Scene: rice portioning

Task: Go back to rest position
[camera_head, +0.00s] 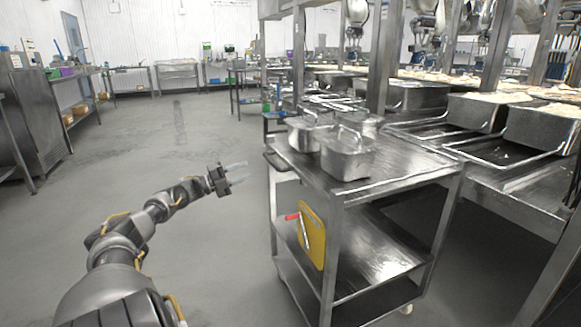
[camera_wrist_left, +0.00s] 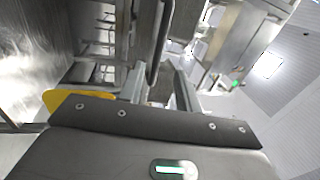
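My left arm comes in from the lower left of the head view. Its gripper (camera_head: 243,172) is held over the bare floor, left of the steel cart (camera_head: 400,178). Its two fingers are apart with nothing between them. The left wrist view also shows the fingers (camera_wrist_left: 160,92) spread and empty. My right arm and right gripper are not in view.
Metal containers with handles (camera_head: 347,158) stand on the cart's top shelf. A yellow board (camera_head: 311,236) hangs on the cart's side, near a red-handled tool (camera_head: 292,217). Racks with filled trays (camera_head: 478,112) stand at right. The floor (camera_head: 150,135) at left is clear.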

